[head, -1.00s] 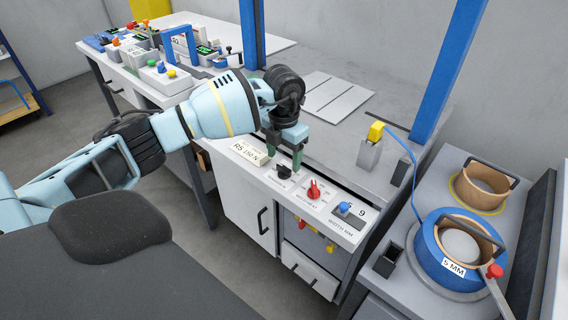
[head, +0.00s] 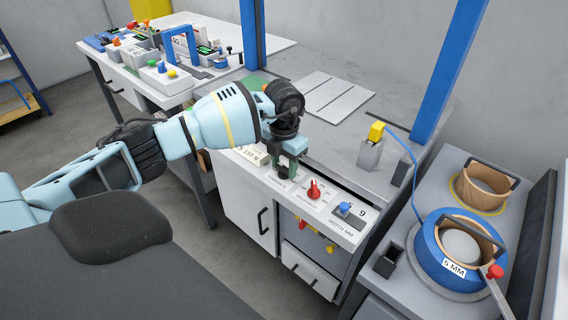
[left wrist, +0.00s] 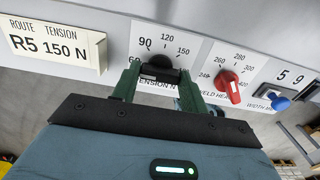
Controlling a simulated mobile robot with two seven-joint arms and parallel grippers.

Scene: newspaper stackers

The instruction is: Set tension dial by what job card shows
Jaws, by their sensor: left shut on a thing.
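The job card (left wrist: 55,42) reads "ROUTE R5, TENSION 150 N" in the left wrist view and stands on the left of the panel; in the head view the card (head: 250,155) is partly covered by my arm. The black tension dial (left wrist: 158,67) sits on a white plate with 60, 90, 120 and 150 around it. My left gripper (left wrist: 157,80) has one finger on each side of the dial and is shut on it. In the head view my left gripper (head: 284,168) hides the dial. Where the dial points cannot be told. My right gripper is not in view.
A red weld heat dial (left wrist: 229,85) is close to the right finger. A blue width knob (left wrist: 278,103) is beyond it, by a display reading 5 and 9. A yellow-topped post (head: 375,134) and a blue 5 MM reel (head: 435,262) stand further right.

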